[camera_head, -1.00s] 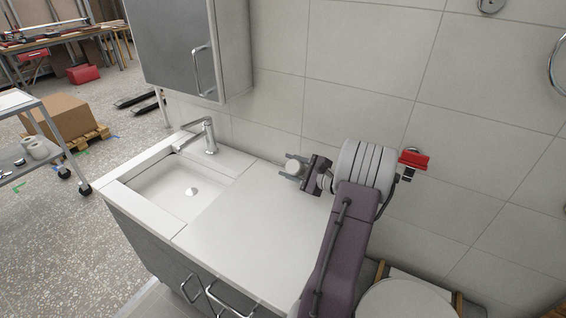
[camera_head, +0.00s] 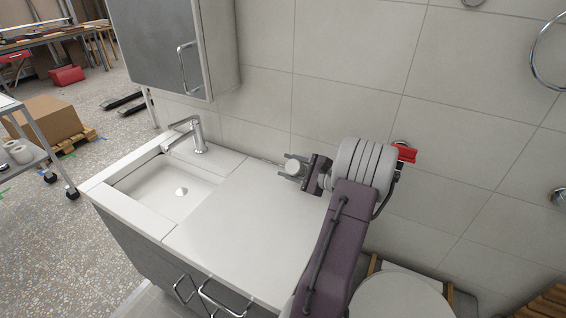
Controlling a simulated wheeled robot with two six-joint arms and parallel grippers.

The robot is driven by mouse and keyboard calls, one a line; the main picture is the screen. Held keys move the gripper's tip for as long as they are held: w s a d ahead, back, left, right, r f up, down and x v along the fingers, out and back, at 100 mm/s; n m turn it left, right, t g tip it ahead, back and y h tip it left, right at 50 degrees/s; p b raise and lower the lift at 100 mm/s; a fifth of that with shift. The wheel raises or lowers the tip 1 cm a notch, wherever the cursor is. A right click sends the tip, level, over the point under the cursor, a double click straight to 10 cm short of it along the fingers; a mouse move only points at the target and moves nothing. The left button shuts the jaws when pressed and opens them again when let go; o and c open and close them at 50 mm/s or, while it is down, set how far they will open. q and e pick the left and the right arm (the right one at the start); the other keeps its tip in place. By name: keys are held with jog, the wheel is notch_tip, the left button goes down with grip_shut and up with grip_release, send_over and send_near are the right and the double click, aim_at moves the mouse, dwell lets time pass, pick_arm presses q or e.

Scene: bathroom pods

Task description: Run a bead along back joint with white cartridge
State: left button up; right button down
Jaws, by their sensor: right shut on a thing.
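My right gripper (camera_head: 288,166) is above the back of the white countertop (camera_head: 235,235), near the tiled wall. It is shut on the white cartridge (camera_head: 292,168), whose pale round end shows between the fingers. The rest of the cartridge is hidden by the fingers. The back joint (camera_head: 258,160) is where the countertop meets the wall, and it runs from behind the faucet to behind my right gripper. I cannot tell whether the cartridge touches the joint. My left gripper is not in view.
A sink (camera_head: 170,190) with a chrome faucet (camera_head: 196,135) is left of the gripper. A wall cabinet (camera_head: 175,45) hangs above. A round white lid (camera_head: 400,298) is at the lower right. A red part (camera_head: 407,153) shows behind my right wrist. The countertop is clear.

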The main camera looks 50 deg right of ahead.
aim_at(304, 171)
jog(key=shift+s+d, duration=0.3)
jog(key=shift+s, duration=0.7)
jog(key=shift+s+d, duration=0.3)
jog(key=shift+s, duration=0.55)
jog(key=shift+s+d, duration=0.25)
jog(key=shift+s, duration=0.7)
jog(key=shift+s+d, duration=0.25)
jog(key=shift+s, duration=0.7)
